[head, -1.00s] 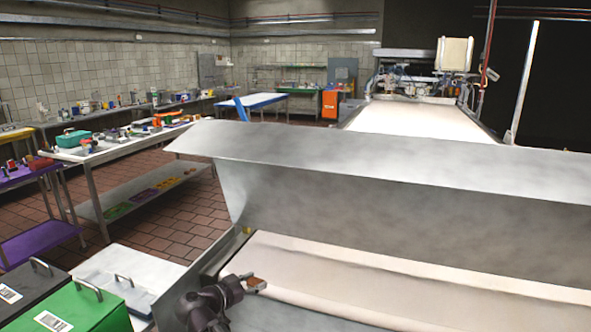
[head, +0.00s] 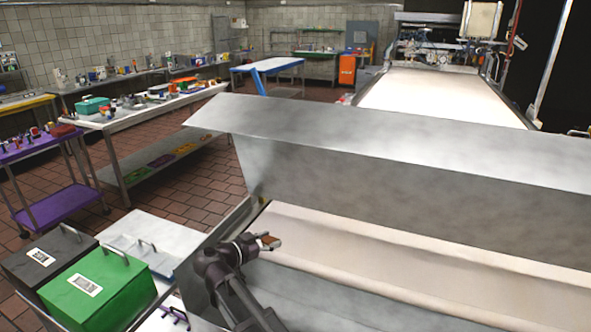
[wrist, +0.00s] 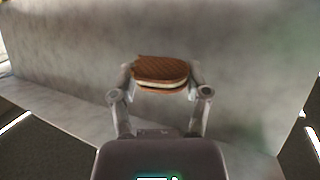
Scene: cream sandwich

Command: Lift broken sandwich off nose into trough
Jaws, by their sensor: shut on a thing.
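My gripper (wrist: 160,82) is shut on the broken sandwich (wrist: 161,72), which has brown wafers and a pale cream layer. The sandwich's left end looks ragged in the wrist view. In the head view my gripper (head: 262,242) and the sandwich (head: 271,241) are small, at the left end of the cream belt (head: 400,252). The sandwich appears held clear of the belt, but the exact height is hard to tell. The wrist view shows a grey metal surface behind the sandwich. I cannot tell which part is the nose or the trough.
A sloped metal hood (head: 400,150) spans above the belt. A green lidded box (head: 100,290), a dark box (head: 48,255) and a white lidded box (head: 155,240) stand at the lower left. A purple cart (head: 60,205) and a cluttered table (head: 140,112) are beyond, with open tiled floor between.

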